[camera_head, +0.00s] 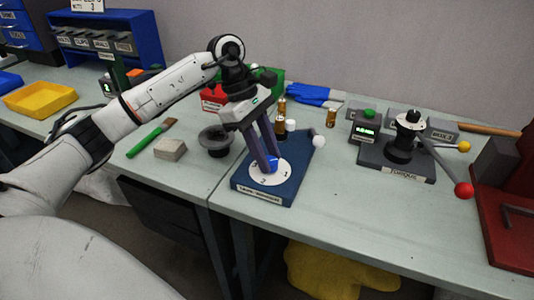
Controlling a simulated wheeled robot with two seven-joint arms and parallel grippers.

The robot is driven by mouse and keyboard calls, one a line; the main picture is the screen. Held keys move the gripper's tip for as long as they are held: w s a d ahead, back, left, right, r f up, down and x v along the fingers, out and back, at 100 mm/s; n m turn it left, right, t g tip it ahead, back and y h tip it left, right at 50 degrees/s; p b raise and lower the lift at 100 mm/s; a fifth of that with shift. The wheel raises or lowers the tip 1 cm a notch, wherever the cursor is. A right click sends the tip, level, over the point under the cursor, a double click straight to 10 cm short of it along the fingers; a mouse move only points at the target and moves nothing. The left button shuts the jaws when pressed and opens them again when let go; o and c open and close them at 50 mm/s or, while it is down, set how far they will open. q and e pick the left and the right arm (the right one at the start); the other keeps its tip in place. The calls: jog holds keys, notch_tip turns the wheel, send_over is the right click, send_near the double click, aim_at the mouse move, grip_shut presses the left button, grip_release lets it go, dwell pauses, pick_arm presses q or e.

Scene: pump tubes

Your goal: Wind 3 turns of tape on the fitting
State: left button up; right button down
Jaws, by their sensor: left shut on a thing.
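A blue tape station (241,187) with a white numbered disc (285,179) stands near the table's front edge. My left gripper (264,163) reaches down over the disc, its fingers shut on a small blue piece (272,160) at the disc's middle. The fingers hide part of the piece, so I cannot tell whether it is the fitting or tape. A lever with a white ball (319,141) rises at the station's back right. My right gripper is not in view.
A dark cup (215,140), a beige block (170,149) and a green-handled brush (150,138) lie left. A torque rig (397,163) with a red-knobbed lever (462,190) stands right. Bare table lies between station and rig.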

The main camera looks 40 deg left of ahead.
pick_arm(q)
jog(key=shift+w, duration=0.1)
jog(key=m+g, duration=0.1)
jog(key=m, duration=0.2)
dwell(0.3)
jog(key=shift+w, duration=0.1)
jog(key=shift+w+m+g+b, duration=0.1)
jog(key=shift+m+g+b, duration=0.35)
jog(key=shift+m, duration=0.55)
jog(key=shift+m+g+y, duration=0.25)
jog(key=shift+m+y, duration=0.05)
jog(key=shift+m, duration=0.6)
jog(key=o, duration=0.9)
jog(key=shift+o, duration=0.2)
